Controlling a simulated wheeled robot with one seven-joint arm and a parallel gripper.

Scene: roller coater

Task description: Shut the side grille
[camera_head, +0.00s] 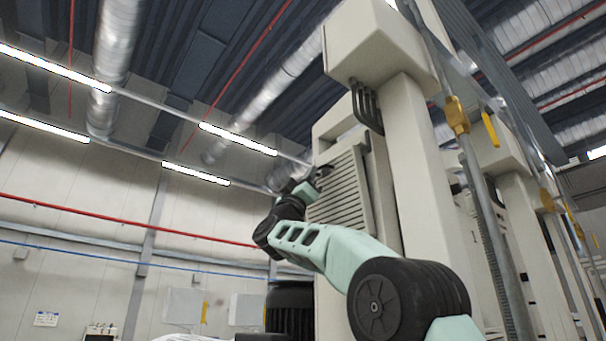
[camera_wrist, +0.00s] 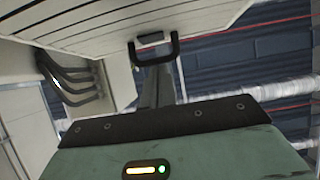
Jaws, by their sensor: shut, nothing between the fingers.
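The side grille (camera_head: 338,198) is a pale panel with horizontal slats, left of the tall column in the head view. It stands at an angle to the machine; how wide any gap behind it is cannot be told. In the wrist view its slatted face (camera_wrist: 110,28) fills the upper left, with a dark U-shaped handle (camera_wrist: 174,47) at its lower edge. My gripper (camera_wrist: 153,68) is shut and empty, its fingers pointing at the handle. They overlap it in the picture; contact is unclear. In the head view my gripper (camera_head: 314,178) is small, by the grille's upper left part.
A pale machine column (camera_head: 412,165) with an overhanging box (camera_head: 375,45) stands right of the grille. Black curved pipes (camera_head: 367,107) hang beneath the box and also show in the wrist view (camera_wrist: 68,80). Left of the grille is open air before the far wall (camera_head: 90,220).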

